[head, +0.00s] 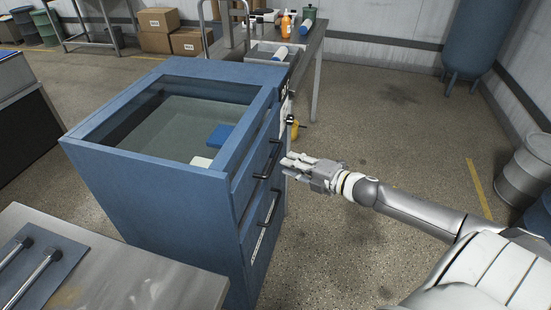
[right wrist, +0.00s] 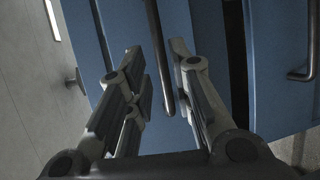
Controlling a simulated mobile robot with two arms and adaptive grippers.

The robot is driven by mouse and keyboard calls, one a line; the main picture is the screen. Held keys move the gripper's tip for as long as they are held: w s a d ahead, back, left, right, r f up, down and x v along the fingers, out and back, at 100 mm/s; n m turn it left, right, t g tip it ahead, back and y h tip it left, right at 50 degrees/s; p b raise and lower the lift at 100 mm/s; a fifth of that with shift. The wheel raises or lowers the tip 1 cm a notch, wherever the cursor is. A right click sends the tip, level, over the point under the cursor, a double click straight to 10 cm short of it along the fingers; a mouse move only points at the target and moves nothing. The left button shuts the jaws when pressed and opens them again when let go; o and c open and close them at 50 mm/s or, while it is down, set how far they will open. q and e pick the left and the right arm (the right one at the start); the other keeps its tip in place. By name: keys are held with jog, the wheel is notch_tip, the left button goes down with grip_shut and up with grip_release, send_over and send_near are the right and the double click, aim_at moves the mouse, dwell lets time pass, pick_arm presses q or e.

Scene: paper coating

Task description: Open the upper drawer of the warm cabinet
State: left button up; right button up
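The warm cabinet (head: 150,200) is a blue box with a glass top, and its drawer fronts face right in the head view. The upper drawer has a dark bar handle (head: 268,160), which also shows as a long bar in the right wrist view (right wrist: 158,55). My right gripper (head: 290,164) is at this handle. In the right wrist view its two fingers (right wrist: 157,50) are spread, one on each side of the bar, with the bar nearer the right finger. I cannot tell whether they touch it. My left gripper is not in view.
A lower drawer handle (head: 267,206) sits below; a handle also shows at the right wrist view's right edge (right wrist: 303,60). A metal table (head: 150,280) stands front left. A table with a grey bin (head: 262,55) stands behind the cabinet.

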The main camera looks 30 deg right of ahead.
aim_at(275, 156)
jog(key=shift+x, duration=3.35)
grip_shut()
